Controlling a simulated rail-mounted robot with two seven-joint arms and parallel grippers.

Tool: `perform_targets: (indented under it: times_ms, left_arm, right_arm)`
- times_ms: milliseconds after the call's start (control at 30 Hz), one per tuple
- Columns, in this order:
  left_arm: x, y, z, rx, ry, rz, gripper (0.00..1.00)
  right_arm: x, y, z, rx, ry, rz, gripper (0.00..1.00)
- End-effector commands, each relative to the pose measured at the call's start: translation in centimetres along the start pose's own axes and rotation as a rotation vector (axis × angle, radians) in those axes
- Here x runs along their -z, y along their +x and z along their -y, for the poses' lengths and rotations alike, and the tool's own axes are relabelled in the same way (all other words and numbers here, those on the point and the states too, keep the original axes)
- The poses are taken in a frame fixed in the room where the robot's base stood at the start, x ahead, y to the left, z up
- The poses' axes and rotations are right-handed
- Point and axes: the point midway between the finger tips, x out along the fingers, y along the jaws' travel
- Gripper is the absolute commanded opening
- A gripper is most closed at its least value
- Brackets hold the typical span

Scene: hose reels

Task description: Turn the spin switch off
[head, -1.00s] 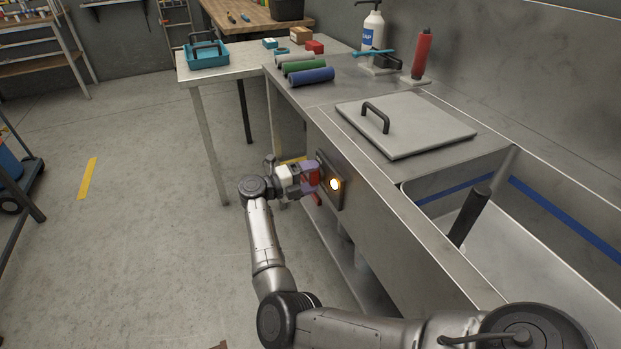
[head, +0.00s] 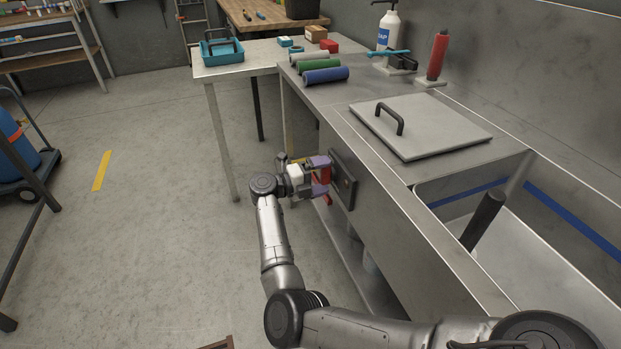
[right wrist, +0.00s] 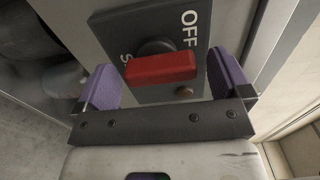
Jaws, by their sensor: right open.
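The spin switch is a dark panel (head: 345,181) on the front of the steel sink bench, with a red bar handle (right wrist: 160,67) on a round black knob. In the right wrist view, "OFF" is printed at the panel's upper right; lettering at the left is mostly hidden. The small round lamp (right wrist: 184,91) looks dull and unlit. My right gripper (head: 321,176) is open at the switch. In the wrist view its purple fingers stand on either side of the handle, close to its ends; whether they touch it I cannot tell. My left gripper is not in view.
A square lid (head: 420,128) with a black handle lies on the bench top, left of the open sink basin (head: 530,250).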

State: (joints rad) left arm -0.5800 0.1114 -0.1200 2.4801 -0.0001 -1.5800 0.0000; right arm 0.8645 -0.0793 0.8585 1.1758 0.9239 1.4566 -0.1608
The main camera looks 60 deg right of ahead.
Motion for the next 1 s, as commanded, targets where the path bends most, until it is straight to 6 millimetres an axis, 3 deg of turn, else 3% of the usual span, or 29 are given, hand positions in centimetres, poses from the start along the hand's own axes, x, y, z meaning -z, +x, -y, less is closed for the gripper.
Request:
perform_targets:
  times_ms: [167, 600, 800, 1000]
  left_arm:
    - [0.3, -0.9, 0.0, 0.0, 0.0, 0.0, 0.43]
    - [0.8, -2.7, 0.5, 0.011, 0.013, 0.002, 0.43]
    - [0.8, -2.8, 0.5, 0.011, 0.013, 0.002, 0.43]
    - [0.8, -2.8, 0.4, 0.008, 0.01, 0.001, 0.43]
  right_arm:
    - [-0.1, -2.1, 0.3, -0.001, -0.003, 0.004, 0.96]
    - [-0.1, -10.6, 0.2, -0.001, -0.001, 0.004, 0.96]
    - [-0.1, -12.7, 0.1, -0.001, 0.0, 0.003, 0.96]
    - [0.0, -13.5, 0.1, 0.0, 0.001, 0.001, 0.96]
